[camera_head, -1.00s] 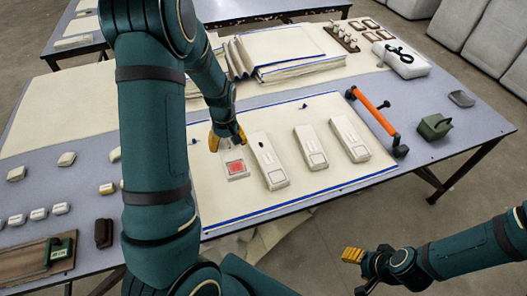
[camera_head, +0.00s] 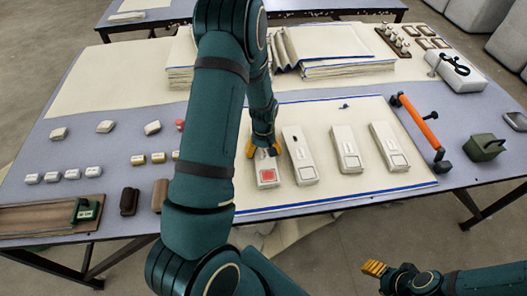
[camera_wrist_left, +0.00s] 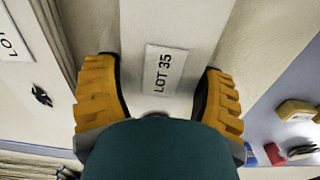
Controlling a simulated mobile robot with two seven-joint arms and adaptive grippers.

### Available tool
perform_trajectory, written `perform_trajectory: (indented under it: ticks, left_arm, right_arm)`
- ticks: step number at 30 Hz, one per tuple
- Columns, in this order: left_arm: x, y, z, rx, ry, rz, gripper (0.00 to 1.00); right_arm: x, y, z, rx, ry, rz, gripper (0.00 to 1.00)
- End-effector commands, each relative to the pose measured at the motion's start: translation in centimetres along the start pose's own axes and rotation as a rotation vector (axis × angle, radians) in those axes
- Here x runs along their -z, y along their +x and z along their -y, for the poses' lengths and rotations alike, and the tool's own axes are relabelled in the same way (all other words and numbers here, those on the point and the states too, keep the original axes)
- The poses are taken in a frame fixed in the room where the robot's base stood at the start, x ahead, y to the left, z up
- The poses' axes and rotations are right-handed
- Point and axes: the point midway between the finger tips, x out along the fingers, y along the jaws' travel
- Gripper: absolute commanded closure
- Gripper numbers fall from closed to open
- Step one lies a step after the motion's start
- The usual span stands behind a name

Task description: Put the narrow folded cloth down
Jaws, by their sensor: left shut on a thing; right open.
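The narrow folded cloth (camera_head: 267,173) is off-white with a red square near its front end. It is the leftmost of a row of narrow folded cloths on the cream mat with blue edges (camera_head: 330,193). My left gripper (camera_head: 262,149) is shut on it, pointing down, with its far part hidden behind the hand. In the left wrist view the yellow fingers (camera_wrist_left: 158,95) stand on either side of the cloth (camera_wrist_left: 168,28), which bears a "LOT 35" label. I cannot tell whether the cloth rests fully on the mat. My right gripper (camera_head: 374,269) is open and empty, off the table's front edge.
Other folded cloths (camera_head: 300,155), (camera_head: 346,149) and (camera_head: 390,148) lie close to the right. An orange-handled tool (camera_head: 419,122) lies at the mat's right edge. Stacked cloth (camera_head: 325,45) is behind. Small blocks and a wooden board (camera_head: 35,219) are at the left.

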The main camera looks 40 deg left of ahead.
Motion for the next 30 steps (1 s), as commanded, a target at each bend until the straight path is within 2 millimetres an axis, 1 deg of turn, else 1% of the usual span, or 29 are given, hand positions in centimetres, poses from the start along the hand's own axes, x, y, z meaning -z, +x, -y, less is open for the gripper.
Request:
perform_trajectory:
  ticks: [5, 6, 7, 8, 15, 19, 23, 30]
  left_arm:
    - [0.0, 0.3, 0.0, 0.000, 0.000, 0.000, 0.68]
    - [0.0, 0.3, 0.0, 0.000, 0.000, 0.000, 0.18]
    - [0.0, 0.3, 0.0, 0.000, 0.000, 0.000, 0.08]
    - [0.0, 0.3, 0.0, 0.000, 0.000, 0.000, 0.00]
    - [0.0, 0.2, 0.0, 0.000, 0.000, 0.000, 0.00]
    - [0.0, -0.6, 0.0, -0.001, 0.000, -0.002, 0.00]
    - [0.1, -2.7, 0.0, -0.001, 0.000, -0.003, 0.00]
    - [0.1, -7.8, -0.1, -0.002, 0.000, -0.003, 0.00]
  right_arm:
    - [0.0, 0.2, -0.1, 0.000, 0.000, -0.001, 0.46]
    - [0.0, 0.2, -0.1, 0.000, 0.000, -0.001, 0.46]
    - [0.0, 0.2, -0.1, 0.000, 0.000, -0.001, 0.46]
    - [0.0, 0.2, -0.1, 0.000, 0.000, -0.001, 0.46]
    - [0.0, 0.1, -0.1, 0.000, 0.000, -0.001, 0.46]
    - [0.0, -0.2, 0.1, 0.000, 0.000, 0.001, 0.46]
    - [-0.1, -0.8, 0.3, 0.000, 0.001, 0.003, 0.46]
    - [-0.2, -2.2, 0.8, 0.001, 0.002, 0.010, 0.46]
